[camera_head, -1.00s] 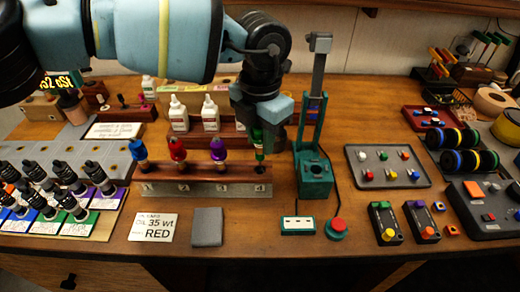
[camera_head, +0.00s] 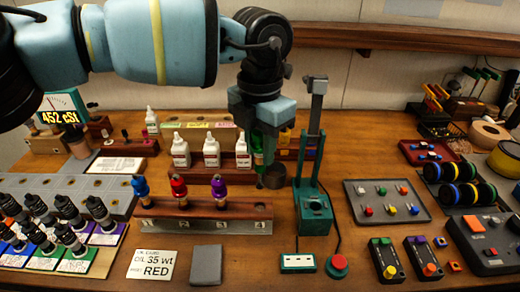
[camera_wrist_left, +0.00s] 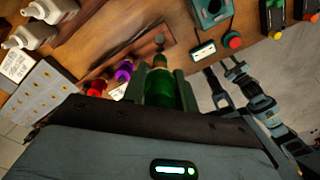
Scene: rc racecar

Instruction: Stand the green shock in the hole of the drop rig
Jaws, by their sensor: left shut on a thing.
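The green shock (camera_head: 257,160) is held upright in my left gripper (camera_head: 256,150), above and behind slot 4 of the wooden stand. In the left wrist view the green shock (camera_wrist_left: 160,85) sits between the two fingers. The drop rig (camera_head: 312,180) stands to the right of the gripper, with a teal base, a tall post and a grey top. Its hole (camera_head: 315,204) is in the base block, apart from the shock, and looks empty. Part of my right arm shows in the left wrist view, with its gripper (camera_wrist_left: 220,74) too small to judge.
The wooden stand (camera_head: 205,227) holds blue, red and purple shocks in slots 1 to 3; slot 4 is empty. A dark round cup (camera_head: 275,178) is close to the held shock. White bottles (camera_head: 181,150) stand behind. A red button (camera_head: 339,263) lies in front of the rig.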

